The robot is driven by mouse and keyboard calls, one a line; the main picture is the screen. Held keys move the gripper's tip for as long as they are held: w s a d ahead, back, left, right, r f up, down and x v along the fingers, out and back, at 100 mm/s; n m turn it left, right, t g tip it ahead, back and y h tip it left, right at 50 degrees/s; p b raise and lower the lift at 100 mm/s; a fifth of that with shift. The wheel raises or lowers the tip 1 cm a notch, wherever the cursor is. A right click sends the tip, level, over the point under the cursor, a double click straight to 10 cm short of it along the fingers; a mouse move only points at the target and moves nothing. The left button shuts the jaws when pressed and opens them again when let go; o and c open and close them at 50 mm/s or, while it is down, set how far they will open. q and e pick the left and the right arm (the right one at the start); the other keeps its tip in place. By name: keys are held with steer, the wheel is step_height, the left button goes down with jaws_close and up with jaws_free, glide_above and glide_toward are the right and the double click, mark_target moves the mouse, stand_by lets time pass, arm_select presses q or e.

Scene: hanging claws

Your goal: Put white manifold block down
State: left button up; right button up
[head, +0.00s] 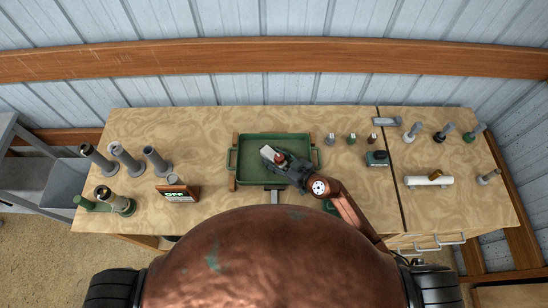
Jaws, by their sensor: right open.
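A long white block (418,181) with a brass-coloured fitting on top lies on the right part of the workbench; it looks like the white manifold block. My right gripper (279,160) is open over the green tray (246,173) in the middle of the bench. A small red and pale part (280,157) shows at its fingers; I cannot tell whether it touches them. The gripper hides part of the tray floor. The white block is well to the right of my right gripper, apart from it. My left gripper is not in view.
Several grey cylinders (123,157) stand at the bench's left, with a sign reading OFF (178,193) nearby. Small fittings (352,139) and a dark teal box (377,158) stand right of the tray. More fittings (445,132) stand at back right. Bare wood lies between the groups.

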steer(key=p+v, duration=0.1)
steer(key=v, duration=1.1)
steer(key=shift+f, duration=0.1)
